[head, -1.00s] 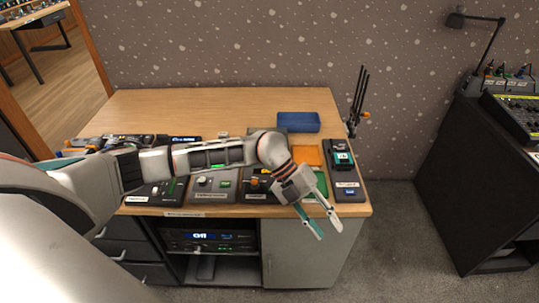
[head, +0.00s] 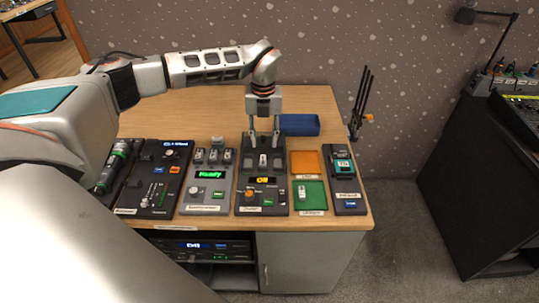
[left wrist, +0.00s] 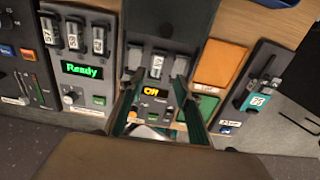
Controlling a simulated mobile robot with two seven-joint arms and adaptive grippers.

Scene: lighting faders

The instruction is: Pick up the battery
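A small pale battery (head: 263,160) sits in the slot of a dark device with an orange display (head: 263,180). It also shows in the left wrist view (left wrist: 156,67), with dark digits on its face. My left gripper (head: 263,135) is open, fingers pointing down over this device. In the left wrist view its fingers (left wrist: 157,85) stand on either side of the battery; I cannot tell whether they touch it. Several similar batteries stand in the charger with the green "Ready" display (head: 209,175). My right gripper is not in view.
A blue tray (head: 299,124) lies behind; a black rack (head: 360,105) stands at the desk's right edge.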

